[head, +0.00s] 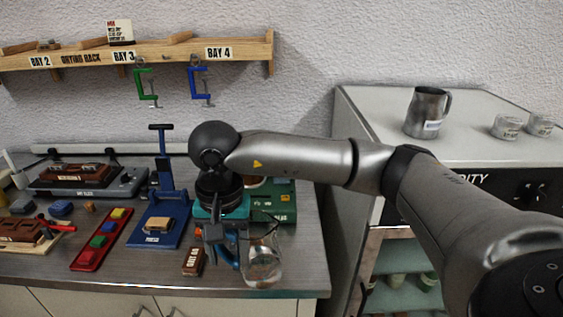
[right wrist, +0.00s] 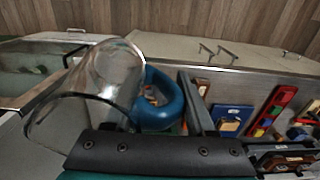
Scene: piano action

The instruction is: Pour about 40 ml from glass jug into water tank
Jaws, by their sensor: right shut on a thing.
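The glass jug (head: 264,264) is clear, with a blue handle on its left side, and looks about upright near the counter's front right edge. Some clear liquid seems to sit low in it. My right gripper (head: 222,243) is shut on the jug at its handle side. In the right wrist view the jug's glass body (right wrist: 100,85) and blue loop handle (right wrist: 178,108) lie just ahead of the gripper. I cannot tell if the jug's base touches the counter. I cannot pick out the water tank for sure. My left gripper is not in view.
A dark green box (head: 285,203) lies behind the gripper, partly hidden. A small brown block (head: 193,262) lies left of it. A blue stand (head: 160,222) and red tray (head: 101,241) are further left. A metal pitcher (head: 427,112) stands on the cabinet at right.

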